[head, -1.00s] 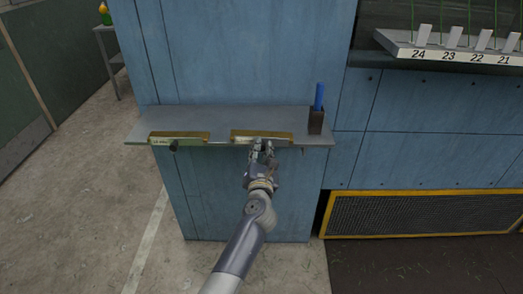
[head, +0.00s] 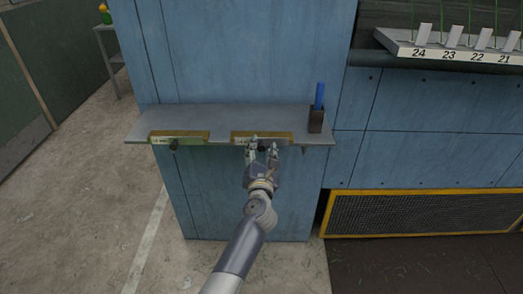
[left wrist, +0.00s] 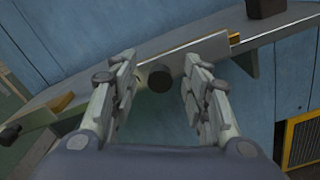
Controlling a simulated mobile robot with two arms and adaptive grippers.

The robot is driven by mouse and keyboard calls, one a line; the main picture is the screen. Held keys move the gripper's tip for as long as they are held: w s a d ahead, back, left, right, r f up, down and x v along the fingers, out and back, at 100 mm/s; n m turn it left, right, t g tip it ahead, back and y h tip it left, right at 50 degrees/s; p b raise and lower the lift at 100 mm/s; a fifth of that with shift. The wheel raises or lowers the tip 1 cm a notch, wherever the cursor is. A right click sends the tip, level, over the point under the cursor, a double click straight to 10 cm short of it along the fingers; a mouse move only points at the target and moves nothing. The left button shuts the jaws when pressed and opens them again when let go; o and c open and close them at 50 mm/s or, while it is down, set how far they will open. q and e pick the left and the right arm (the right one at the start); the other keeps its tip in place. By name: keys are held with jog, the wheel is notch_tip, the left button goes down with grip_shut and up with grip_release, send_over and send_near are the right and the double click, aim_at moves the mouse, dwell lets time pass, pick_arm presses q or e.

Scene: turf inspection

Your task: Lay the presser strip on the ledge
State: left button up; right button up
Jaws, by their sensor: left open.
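A presser strip (head: 277,136) with a yellowish top edge lies along the front edge of the grey ledge (head: 225,118), right of the middle. Its dark round knob (head: 262,149) faces forward. My left gripper (head: 262,146) is open in front of this strip, with one finger on each side of the knob. In the left wrist view the knob (left wrist: 155,77) shows between the spread fingers (left wrist: 160,67), and neither finger visibly grips it. A second, similar strip (head: 180,137) lies on the ledge's left part. My right gripper is not in view.
A dark holder (head: 315,122) with a blue item (head: 319,95) stands at the ledge's right end. A blue panel wall (head: 235,50) rises behind the ledge. A numbered shelf (head: 450,50) is at the upper right. The ledge between the strips is clear.

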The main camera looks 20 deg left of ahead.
pick_arm(q)
jog(key=shift+f, duration=0.1)
jog(key=shift+s, duration=0.15)
jog(key=v, duration=0.7)
jog(key=s+d+f+m+g+h, duration=0.1)
jog(key=s+d+f+m+h, duration=0.15)
jog(key=f+m, duration=0.7)
jog(key=s+d+f+m+g+h, duration=0.1)
jog(key=s+d+f+m+h, duration=0.15)
jog(key=f+m, duration=0.7)
jog(key=s+f+m+g+h, duration=0.1)
jog(key=s+f+m+g, duration=0.1)
jog(key=s+f, duration=0.6)
jog(key=s+f+m+g+h, duration=0.15)
jog(key=s+f, duration=0.25)
jog(key=f, duration=0.7)
jog(key=s+a+f+m+g, duration=0.2)
jog(key=s+f+m+g, duration=0.4)
jog(key=s+f, duration=0.7)
jog(key=s+a+f+m+g+y, duration=0.1)
jog(key=s+a+f+m+g, duration=0.1)
jog(key=s, duration=1)
jog(key=s+a+f+m+g+y, duration=0.1)
jog(key=s+a+f+m+g, duration=0.2)
jog(key=s, duration=0.8)
jog(key=a+f+m, duration=0.2)
jog(key=a+m, duration=0.1)
jog(key=shift+s+a, duration=0.25)
jog(key=shift+s, duration=0.15)
